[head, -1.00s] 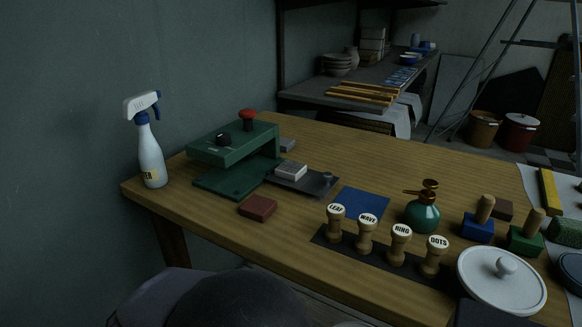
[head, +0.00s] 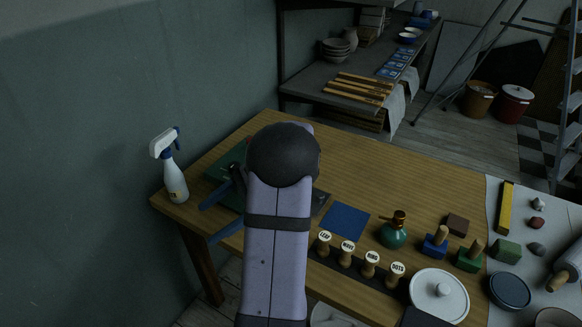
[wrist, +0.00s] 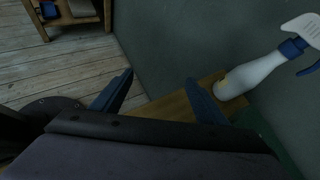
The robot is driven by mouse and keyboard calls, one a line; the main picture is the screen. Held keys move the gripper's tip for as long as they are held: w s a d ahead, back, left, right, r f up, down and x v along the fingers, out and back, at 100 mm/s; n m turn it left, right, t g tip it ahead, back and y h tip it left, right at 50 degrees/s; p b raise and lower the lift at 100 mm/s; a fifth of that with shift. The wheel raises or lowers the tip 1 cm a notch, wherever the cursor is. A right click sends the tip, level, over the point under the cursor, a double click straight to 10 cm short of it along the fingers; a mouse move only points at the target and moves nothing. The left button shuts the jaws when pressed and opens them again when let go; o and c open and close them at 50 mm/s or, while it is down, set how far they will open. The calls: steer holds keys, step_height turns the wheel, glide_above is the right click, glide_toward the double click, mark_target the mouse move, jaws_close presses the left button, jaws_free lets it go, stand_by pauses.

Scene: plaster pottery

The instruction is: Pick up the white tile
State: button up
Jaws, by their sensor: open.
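The white tile is hidden in both current views; my arm covers that part of the table in the head view. My gripper (head: 205,225) is open, its two blue fingers apart near the table's left front edge, left of the arm. In the wrist view my gripper (wrist: 159,77) shows nothing between its fingers but wall, floor and a strip of table edge.
A spray bottle (head: 175,182) stands at the table's left corner, close to the fingers. A green press (head: 225,168) is partly hidden by my arm.

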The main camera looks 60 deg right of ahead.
steer(key=s+d+r+m+t+p, duration=0.2)
steer(key=d+r+m+t+p, duration=0.15)
steer(key=d+r, duration=0.35)
steer(key=s+d+f+m+h, duration=0.2)
steer(key=s+d, duration=0.3)
steer(key=s+d+f+m+t+h, duration=0.1)
steer(key=s+d+f+m+h, duration=0.2)
steer(key=d, duration=0.3)
steer(key=s+d+f+m+t+h, duration=0.1)
steer(key=s+d+f+m+h, duration=0.2)
steer(key=s+d, duration=0.2)
steer(key=shift+s+d+f+m, duration=0.1)
steer(key=shift+s+m, duration=0.05)
steer(key=shift+s, duration=0.3)
steer(key=shift+s+d+f+m, duration=0.1)
steer(key=shift+s, duration=0.3)
steer(key=shift+a+r+p+x, duration=0.15)
steer(key=shift+p+x, duration=0.25)
steer(key=shift+x, duration=1.15)
steer(key=shift+a+r+p+x, duration=0.15)
steer(key=shift+p+x, duration=0.25)
steer(key=shift+x, duration=1.1)
steer(key=shift+w+d+f, duration=0.1)
steer(key=shift+w+f, duration=0.15)
steer(key=shift+w, duration=0.45)
steer(key=c, duration=1.3)
steer(key=shift+r, duration=0.1)
